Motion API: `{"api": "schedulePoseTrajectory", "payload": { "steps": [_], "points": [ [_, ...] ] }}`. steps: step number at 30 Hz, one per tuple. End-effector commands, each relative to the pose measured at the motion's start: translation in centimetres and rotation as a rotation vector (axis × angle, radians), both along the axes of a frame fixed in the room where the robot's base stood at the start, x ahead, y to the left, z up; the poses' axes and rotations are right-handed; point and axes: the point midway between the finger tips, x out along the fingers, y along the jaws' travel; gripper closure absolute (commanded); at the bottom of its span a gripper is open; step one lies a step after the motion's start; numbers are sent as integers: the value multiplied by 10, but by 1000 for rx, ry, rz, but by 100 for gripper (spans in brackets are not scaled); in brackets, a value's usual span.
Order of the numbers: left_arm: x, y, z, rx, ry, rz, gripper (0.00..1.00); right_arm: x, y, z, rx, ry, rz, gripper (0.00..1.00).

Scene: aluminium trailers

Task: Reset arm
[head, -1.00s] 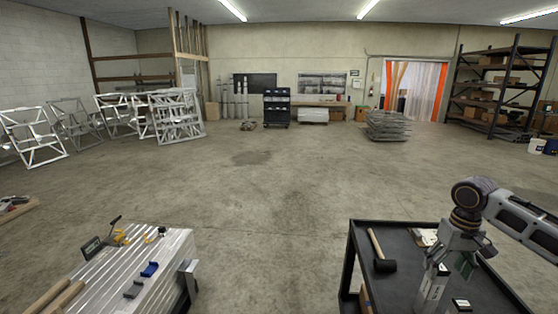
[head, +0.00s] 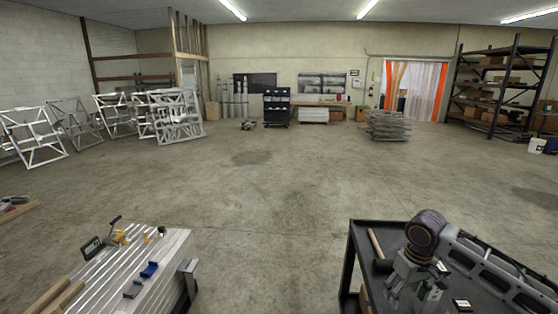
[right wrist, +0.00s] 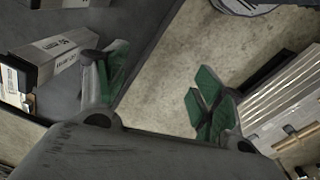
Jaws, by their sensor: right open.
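My right arm reaches in from the right over a black cart (head: 361,262) in the head view. My right gripper (head: 412,290) points down above the cart's top. In the right wrist view the green-padded fingers of the gripper (right wrist: 158,88) stand wide apart, with bare floor and the cart edge between them and nothing held. My left arm and left gripper are not in view.
A mallet handle (head: 376,243) lies on the cart; my gripper hides its head. A long grey box (right wrist: 65,54) lies on the cart. A ribbed aluminium bench (head: 165,250) with small tools stands at left. The floor between is clear.

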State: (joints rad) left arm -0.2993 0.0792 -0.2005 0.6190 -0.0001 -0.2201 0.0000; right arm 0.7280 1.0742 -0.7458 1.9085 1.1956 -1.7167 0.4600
Motion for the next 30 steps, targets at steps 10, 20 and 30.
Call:
{"api": "schedulePoseTrajectory", "payload": {
  "steps": [10, 20, 30],
  "points": [
    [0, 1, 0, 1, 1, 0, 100, -18, 65, -46, 31, -40, 152, 32],
    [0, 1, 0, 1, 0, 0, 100, -41, 118, -76, 78, -96, 249, 32],
    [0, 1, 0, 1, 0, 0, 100, -66, 159, -96, 131, -158, 294, 32]
  ]
}}
